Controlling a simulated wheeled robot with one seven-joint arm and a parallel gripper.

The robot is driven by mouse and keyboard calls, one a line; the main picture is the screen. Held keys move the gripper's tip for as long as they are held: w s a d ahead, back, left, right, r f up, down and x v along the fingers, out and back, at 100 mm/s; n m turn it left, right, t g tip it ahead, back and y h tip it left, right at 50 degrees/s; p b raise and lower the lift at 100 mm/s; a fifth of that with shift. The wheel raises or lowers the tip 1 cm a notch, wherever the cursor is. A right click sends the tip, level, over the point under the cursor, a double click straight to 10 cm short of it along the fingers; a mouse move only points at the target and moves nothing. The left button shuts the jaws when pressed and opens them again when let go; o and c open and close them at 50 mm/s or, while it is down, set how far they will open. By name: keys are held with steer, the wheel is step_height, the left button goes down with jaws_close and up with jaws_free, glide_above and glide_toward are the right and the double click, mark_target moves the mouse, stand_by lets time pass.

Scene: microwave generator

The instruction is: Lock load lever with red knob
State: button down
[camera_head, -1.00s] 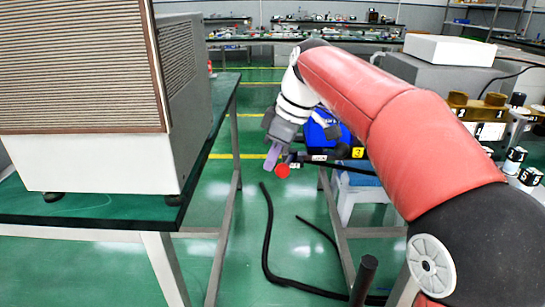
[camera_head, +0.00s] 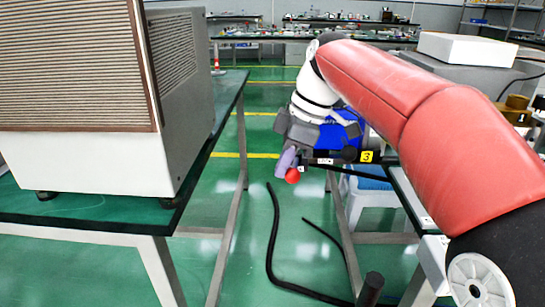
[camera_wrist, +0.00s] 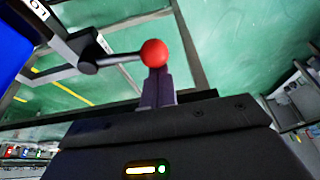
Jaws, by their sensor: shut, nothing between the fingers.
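The red knob (camera_head: 292,176) is a small ball at the free end of the load lever. In the wrist view the red knob (camera_wrist: 154,53) sits on a thin dark lever rod (camera_wrist: 122,59) that runs left to a dark round hub (camera_wrist: 90,57). My gripper (camera_head: 285,162) is shut and empty, its purple-grey fingers beside the knob in the head view. In the wrist view my gripper's fingers (camera_wrist: 157,88) end right at the knob and overlap it in the picture; I cannot tell whether they touch. My wrist hides part of the blue device (camera_head: 338,133) behind it.
A large beige louvred cabinet (camera_head: 75,150) stands on the left table (camera_head: 100,215). A yellow label marked 3 (camera_head: 367,157) is on the device at right. Black cables (camera_head: 272,240) lie on the green floor between the tables. A white box (camera_head: 467,47) stands at the back right.

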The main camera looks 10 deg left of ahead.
steer(key=shift+d+r+n+g+p, duration=0.1)
steer(key=shift+d+n+g+p, duration=0.2)
steer(key=shift+d+n, duration=0.45)
steer(key=shift+d, duration=0.55)
steer(key=shift+w+d+p, duration=0.15)
steer(key=shift+d+p, duration=0.1)
steer(key=shift+d, duration=0.3)
steer(key=shift+w+d+p, duration=0.15)
steer(key=shift+d+p, duration=0.1)
steer(key=shift+d, duration=0.4)
